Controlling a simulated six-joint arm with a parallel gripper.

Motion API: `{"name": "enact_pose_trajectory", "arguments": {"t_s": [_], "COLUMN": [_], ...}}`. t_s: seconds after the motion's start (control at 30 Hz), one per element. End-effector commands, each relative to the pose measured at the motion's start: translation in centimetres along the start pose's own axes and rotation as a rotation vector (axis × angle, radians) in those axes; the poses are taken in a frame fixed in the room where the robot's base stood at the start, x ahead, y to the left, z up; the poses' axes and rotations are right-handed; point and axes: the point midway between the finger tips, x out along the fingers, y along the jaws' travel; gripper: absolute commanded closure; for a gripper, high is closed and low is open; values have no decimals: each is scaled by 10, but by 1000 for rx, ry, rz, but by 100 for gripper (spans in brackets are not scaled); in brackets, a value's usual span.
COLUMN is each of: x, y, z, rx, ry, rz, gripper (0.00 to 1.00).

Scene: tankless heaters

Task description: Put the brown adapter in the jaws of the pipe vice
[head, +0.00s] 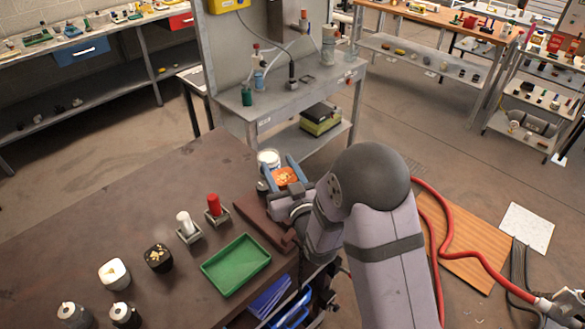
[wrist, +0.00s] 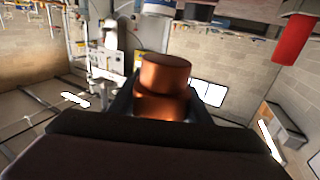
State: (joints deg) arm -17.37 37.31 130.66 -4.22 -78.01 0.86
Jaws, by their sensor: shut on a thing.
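The brown adapter (wrist: 165,85) is a shiny copper-coloured stepped cylinder, held between the dark fingers of my gripper (wrist: 165,108) in the wrist view. In the head view my gripper (head: 283,179) is over the far right part of the dark bench, with blue fingers on either side of the orange-brown adapter (head: 286,176). A dark red-brown metal piece (head: 264,224) with a bar at the bench's right edge may be the pipe vice; my arm covers part of it, and its jaws cannot be made out.
A green tray (head: 236,266) lies left of my arm. White (head: 184,222) and red (head: 213,204) upright pieces stand on small bases. Several round containers, one black (head: 158,258), are nearer left. A white tub (head: 268,158) stands just beyond my gripper. The bench's far left is clear.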

Motion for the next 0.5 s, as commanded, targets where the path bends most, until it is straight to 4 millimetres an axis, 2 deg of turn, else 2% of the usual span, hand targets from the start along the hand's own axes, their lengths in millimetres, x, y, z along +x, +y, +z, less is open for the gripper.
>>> {"name": "enact_pose_trajectory", "arguments": {"t_s": [0.27, 0.5], "x": [0, 0], "y": [-5, -5], "z": [1, 9], "rx": [0, 0], "ry": [4, 4], "rz": [-19, -18], "gripper": [94, 94]}}
